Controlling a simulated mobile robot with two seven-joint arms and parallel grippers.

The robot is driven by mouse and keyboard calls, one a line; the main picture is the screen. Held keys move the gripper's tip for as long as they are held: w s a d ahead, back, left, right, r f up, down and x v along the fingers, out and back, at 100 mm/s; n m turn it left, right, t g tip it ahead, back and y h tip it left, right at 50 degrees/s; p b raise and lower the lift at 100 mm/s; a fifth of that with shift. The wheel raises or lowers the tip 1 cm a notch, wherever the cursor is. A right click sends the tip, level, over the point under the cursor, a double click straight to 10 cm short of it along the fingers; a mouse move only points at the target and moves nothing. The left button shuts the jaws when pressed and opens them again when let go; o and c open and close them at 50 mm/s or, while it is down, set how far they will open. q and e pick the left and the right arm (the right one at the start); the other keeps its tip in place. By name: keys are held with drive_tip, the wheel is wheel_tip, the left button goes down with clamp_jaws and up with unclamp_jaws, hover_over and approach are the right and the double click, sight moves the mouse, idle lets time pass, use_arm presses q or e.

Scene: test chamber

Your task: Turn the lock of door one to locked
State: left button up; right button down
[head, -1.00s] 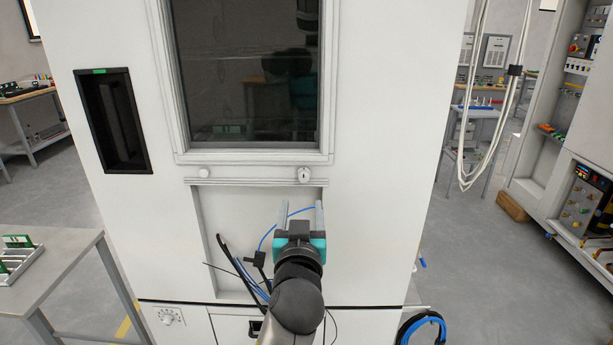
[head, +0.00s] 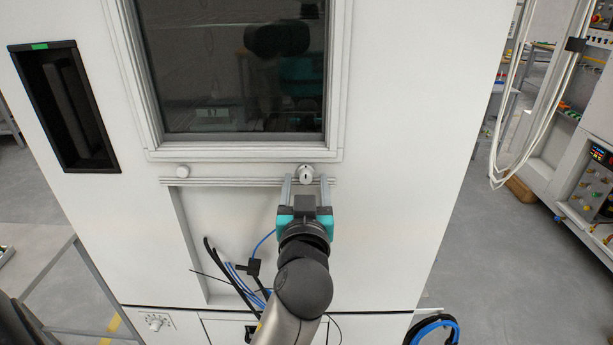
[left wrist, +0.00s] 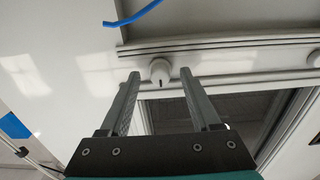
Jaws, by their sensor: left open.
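The lock (head: 305,173) is a small round white knob with a dark keyhole slot, under the lower right of the dark window door (head: 240,75). It also shows in the left wrist view (left wrist: 160,70), between the finger ends. My left gripper (head: 305,183) is open and empty, its two grey fingers pointing at the lock, one to each side. In the left wrist view the gripper (left wrist: 159,78) has the knob at its fingertips; I cannot tell whether either finger touches it. No label naming door one is legible. My right gripper is not in view.
A plain round knob (head: 183,171) sits left of the lock. A ledge (head: 230,182) runs just below both, above a recess with black and blue cables (head: 235,275). A black slot (head: 65,110) with a green mark is at left. A grey table (head: 40,255) stands at lower left.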

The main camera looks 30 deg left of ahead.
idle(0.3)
use_arm(q)
clamp_jaws()
idle(0.4)
